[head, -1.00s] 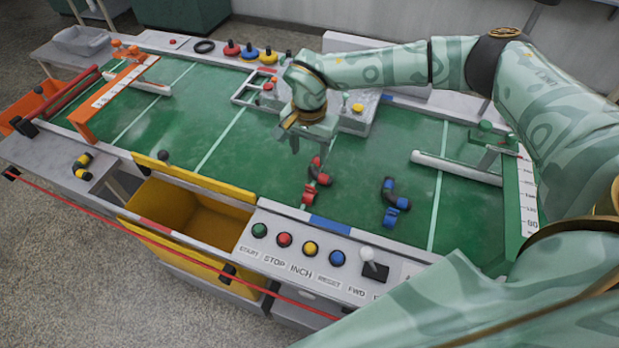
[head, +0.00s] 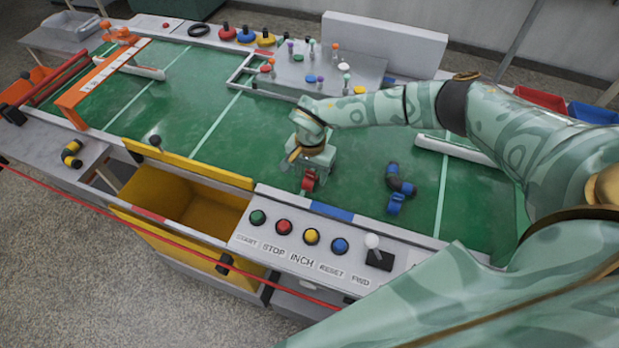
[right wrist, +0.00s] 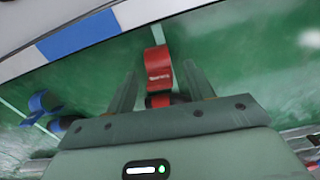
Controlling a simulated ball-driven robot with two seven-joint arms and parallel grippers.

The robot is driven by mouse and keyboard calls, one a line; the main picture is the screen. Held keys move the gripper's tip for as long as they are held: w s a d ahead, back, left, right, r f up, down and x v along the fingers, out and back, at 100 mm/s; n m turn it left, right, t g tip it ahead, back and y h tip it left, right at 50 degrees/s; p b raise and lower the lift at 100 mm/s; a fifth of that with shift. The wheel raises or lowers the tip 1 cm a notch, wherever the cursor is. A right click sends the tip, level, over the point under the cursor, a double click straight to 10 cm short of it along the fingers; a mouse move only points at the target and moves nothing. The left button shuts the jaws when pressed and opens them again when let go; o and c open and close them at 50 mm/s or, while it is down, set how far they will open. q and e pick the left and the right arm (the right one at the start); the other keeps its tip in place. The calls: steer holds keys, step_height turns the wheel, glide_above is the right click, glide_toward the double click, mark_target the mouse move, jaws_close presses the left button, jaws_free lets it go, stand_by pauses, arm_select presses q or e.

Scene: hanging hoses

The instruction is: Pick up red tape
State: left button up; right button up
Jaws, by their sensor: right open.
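The red tape (head: 309,181) lies on the green table surface near the front edge, just beyond the control panel. In the right wrist view the red tape (right wrist: 158,62) shows as a red band with small white print, at the end of a dark hose piece partly hidden by the gripper. My right gripper (head: 307,174) is low over it and hides most of the hose piece in the head view. In the right wrist view the open fingers (right wrist: 160,82) stand on either side of the red piece, with green gaps visible. My left gripper is not in view.
A blue-banded hose piece (head: 398,184) lies to the right. The button panel (head: 300,255) and yellow bin (head: 180,200) are along the front. A grey raised plate (head: 340,72) with small pegs stands behind. The green table to the left is mostly clear.

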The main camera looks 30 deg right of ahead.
mark_target(310, 171)
steer(key=c, duration=1)
steer(key=shift+c, duration=0.2)
steer(key=shift+r, duration=0.6)
step_height(310, 171, up, 3)
steer(key=shift+a+f+p, duration=0.1)
steer(key=shift+f+p, duration=0.1)
steer(key=shift+p, duration=0.45)
steer(key=s+a+r+p, duration=0.3)
steer(key=s+a+r, duration=0.6)
steer(key=a, duration=0.1)
steer(key=shift+a+r, duration=0.15)
steer(key=shift+a, duration=0.25)
steer(key=shift+c, duration=0.3)
